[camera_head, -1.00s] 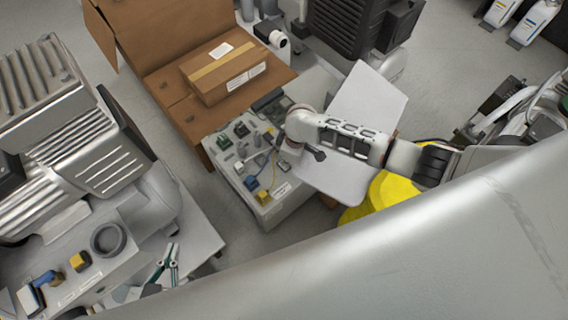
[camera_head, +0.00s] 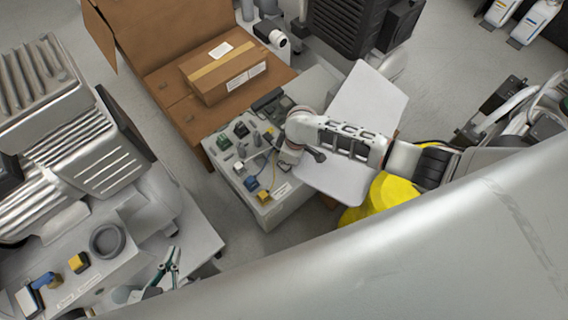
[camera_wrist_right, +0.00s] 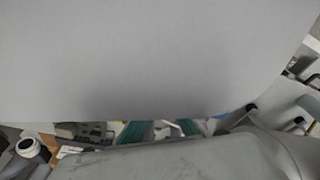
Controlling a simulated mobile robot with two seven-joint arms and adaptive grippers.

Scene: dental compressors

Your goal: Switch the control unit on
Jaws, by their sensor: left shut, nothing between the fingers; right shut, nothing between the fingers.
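The control unit is most likely the grey box (camera_head: 283,208) in the middle of the head view, with switches, coloured blocks and a thin wire on its top. An arm that I take to be my right one comes in from the right, and its end (camera_head: 290,153) is over the box's right edge. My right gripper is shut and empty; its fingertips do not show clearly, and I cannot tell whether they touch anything. The arm hides part of the box. I cannot make out my left gripper in the head view.
A cardboard carton (camera_head: 225,72) stands behind the box. Pale panels (camera_head: 367,98) lie close to the arm, and a yellow object (camera_head: 385,197) is below it. A ribbed compressor (camera_head: 75,145) fills the left. A large pale panel (camera_wrist_right: 160,60) fills most of the right wrist view.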

